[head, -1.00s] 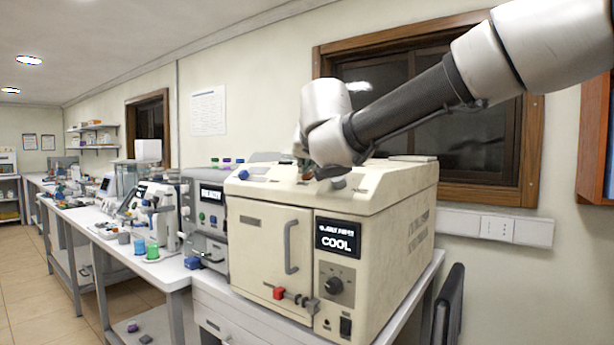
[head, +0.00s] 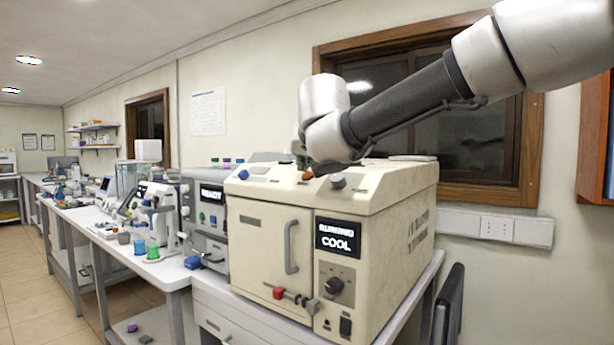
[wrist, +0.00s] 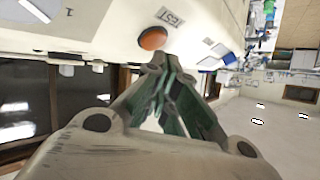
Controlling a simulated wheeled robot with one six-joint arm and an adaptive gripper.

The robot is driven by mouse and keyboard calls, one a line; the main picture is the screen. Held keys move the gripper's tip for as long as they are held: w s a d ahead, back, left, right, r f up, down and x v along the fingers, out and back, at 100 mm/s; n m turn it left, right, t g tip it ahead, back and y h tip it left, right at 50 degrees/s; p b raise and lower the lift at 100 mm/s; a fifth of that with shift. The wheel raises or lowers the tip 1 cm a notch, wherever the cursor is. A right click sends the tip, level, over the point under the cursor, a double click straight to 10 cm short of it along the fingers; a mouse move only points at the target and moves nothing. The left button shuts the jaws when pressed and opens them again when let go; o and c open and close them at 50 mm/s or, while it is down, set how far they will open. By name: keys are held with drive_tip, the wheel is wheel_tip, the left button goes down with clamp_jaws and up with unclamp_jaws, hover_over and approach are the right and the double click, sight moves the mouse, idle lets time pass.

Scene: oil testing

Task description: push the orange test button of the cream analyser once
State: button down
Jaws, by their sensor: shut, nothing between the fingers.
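The cream analyser (head: 272,270) stands on the bench, its display (head: 338,238) reading COOL on the lower line. The orange test button (head: 307,175) shows on its top, just below my arm's end. In the wrist view the round orange button (wrist: 152,38) sits on the cream surface just beyond and left of my fingertips. My gripper (wrist: 160,62) is shut and empty, with a small visible gap to the button. In the head view my gripper (head: 303,158) is mostly hidden behind my wrist, above the analyser top.
A grey knob (head: 338,181) and a blue knob (head: 244,174) also stand on the analyser top. A grey instrument (head: 207,222) stands close at its left. A wood-framed window (head: 527,150) is in the wall behind. The air above the analyser's left part is clear.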

drive_tip(key=shift+s+r, duration=0.1)
drive_tip(key=shift+r, duration=0.05)
drive_tip(key=shift+a+r, duration=0.1)
drive_tip(key=r, duration=0.1)
drive_tip(key=s+a+r, duration=0.1)
drive_tip(key=s+r, duration=0.1)
drive_tip(key=r, duration=0.1)
drive_tip(key=shift+s+a, duration=0.15)
drive_tip(key=shift+a, duration=0.2)
idle(0.7)
